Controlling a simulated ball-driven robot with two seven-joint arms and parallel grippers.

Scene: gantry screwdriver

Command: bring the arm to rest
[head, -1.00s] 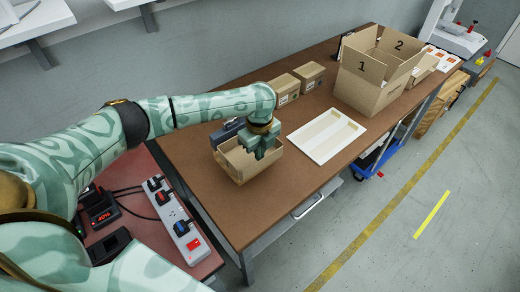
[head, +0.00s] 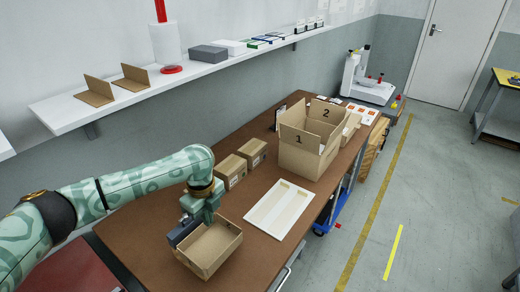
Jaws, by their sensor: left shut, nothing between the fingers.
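My left arm comes in from the left in the head view. My left gripper (head: 192,222) points down and is shut with nothing held. It is at the back left side of a small open cardboard box (head: 222,258); I cannot tell whether it touches the rim. A dark grey-blue block (head: 180,234) shows beside the gripper and the box's left edge; what it is I cannot tell. The box stands near the front of the brown table (head: 140,258). My right gripper is not in view.
Two small closed cartons (head: 231,171), a white tray (head: 280,208) and a large open carton (head: 310,160) marked 1 and 2 stand farther along the table. A wall shelf (head: 190,75) with boxes runs behind. Open floor lies to the right.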

